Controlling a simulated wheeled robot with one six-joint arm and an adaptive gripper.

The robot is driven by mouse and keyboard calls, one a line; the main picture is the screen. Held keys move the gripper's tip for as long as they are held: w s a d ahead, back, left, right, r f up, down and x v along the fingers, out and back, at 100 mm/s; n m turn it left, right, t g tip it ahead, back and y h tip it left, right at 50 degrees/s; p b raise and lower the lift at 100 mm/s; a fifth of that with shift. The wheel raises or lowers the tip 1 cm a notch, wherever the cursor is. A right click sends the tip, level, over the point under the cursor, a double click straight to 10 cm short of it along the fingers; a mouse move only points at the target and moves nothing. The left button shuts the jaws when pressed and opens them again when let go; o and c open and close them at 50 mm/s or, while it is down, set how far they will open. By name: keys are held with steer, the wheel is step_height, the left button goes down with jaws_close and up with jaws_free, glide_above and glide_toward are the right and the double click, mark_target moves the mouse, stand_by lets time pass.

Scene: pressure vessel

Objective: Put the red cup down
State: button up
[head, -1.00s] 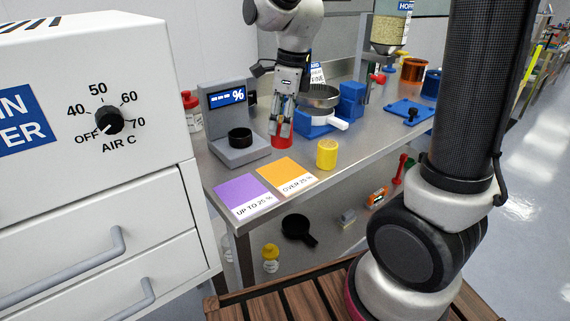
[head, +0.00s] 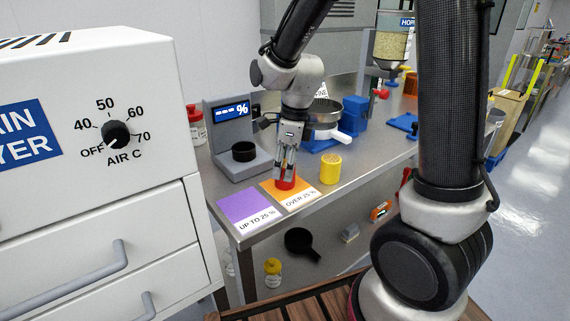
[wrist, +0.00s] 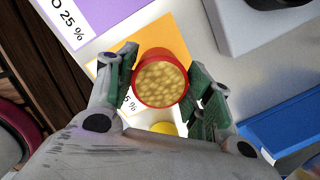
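The red cup (head: 285,184) is upright at the orange "OVER 25 %" card (head: 299,203); I cannot tell whether its base touches the card. In the wrist view the cup (wrist: 160,78) is full of pale yellow grains. My gripper (head: 285,168) points down, with its fingers (wrist: 163,75) on either side of the cup, close against its wall. The purple "UP TO 25 %" card (head: 246,208) lies to the left and is bare.
A yellow cup (head: 331,168) stands close to the right of the orange card. The moisture meter (head: 237,139) with a black dish (head: 244,151) is behind left. A sieve pan (head: 324,110) on a blue base is behind. The bench's front edge is near the cards.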

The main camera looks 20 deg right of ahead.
steer(key=shift+o, duration=1.2)
steer(key=shift+r, duration=0.1)
step_height(320, 180, up, 12)
steer(key=d, duration=0.2)
steer(key=s+d+r+n+t, duration=0.1)
steer(key=s+d+n, duration=0.5)
steer(key=s+n, duration=0.3)
steer(key=s+d+r+n+t+h, duration=0.1)
steer(key=s+d+r+n+t, duration=0.1)
steer(key=s+d+n, duration=0.5)
steer(key=s+n, duration=0.3)
steer(key=n, duration=0.4)
steer(key=shift+t+h, duration=0.3)
